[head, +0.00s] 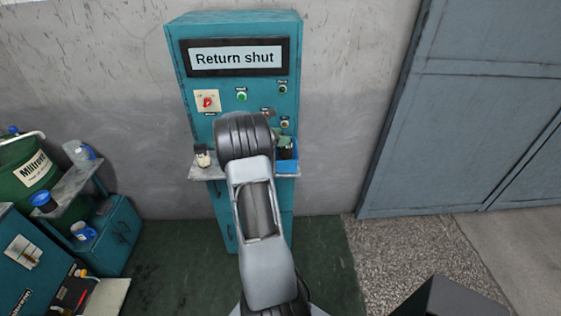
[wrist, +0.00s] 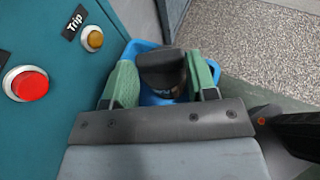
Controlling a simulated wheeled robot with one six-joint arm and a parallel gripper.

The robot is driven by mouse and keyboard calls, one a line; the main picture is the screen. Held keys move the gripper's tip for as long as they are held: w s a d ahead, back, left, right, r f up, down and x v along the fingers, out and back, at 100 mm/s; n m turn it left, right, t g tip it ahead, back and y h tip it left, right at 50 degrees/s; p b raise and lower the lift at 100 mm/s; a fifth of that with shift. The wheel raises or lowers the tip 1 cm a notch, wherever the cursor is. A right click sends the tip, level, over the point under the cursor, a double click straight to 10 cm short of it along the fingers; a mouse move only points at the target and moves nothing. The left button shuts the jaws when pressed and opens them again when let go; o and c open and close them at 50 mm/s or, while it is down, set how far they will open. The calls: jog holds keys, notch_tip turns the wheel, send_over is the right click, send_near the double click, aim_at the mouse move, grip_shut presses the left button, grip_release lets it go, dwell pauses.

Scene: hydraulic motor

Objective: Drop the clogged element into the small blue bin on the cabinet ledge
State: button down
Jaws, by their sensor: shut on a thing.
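My gripper (wrist: 163,78) has its two green fingers shut on a dark, rounded element (wrist: 160,60). The small blue bin (wrist: 138,46) lies directly behind the element in the wrist view, and its rim shows around the fingers. In the head view the blue bin (head: 288,167) sits at the right end of the cabinet ledge, and the gripper (head: 285,143) is at the bin, partly hidden by my arm. I cannot tell whether the element's lower end is above the bin's rim or inside it.
The teal cabinet (head: 240,28) has a "Return shut" display (head: 235,58), buttons and a red switch (head: 207,102). A small jar (head: 202,156) stands on the ledge's (head: 209,173) left end. A green drum (head: 30,170) and a side bench with cups are at left.

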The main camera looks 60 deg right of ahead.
jog(key=shift+c, duration=1.7)
grip_release()
jog(key=shift+f, duration=0.1)
jog(key=b+v, duration=0.2)
jog(key=v, duration=1.1)
jog(key=shift+w+a+b, duration=0.15)
jog(key=shift+a+b, duration=0.2)
jog(key=shift+b, duration=0.05)
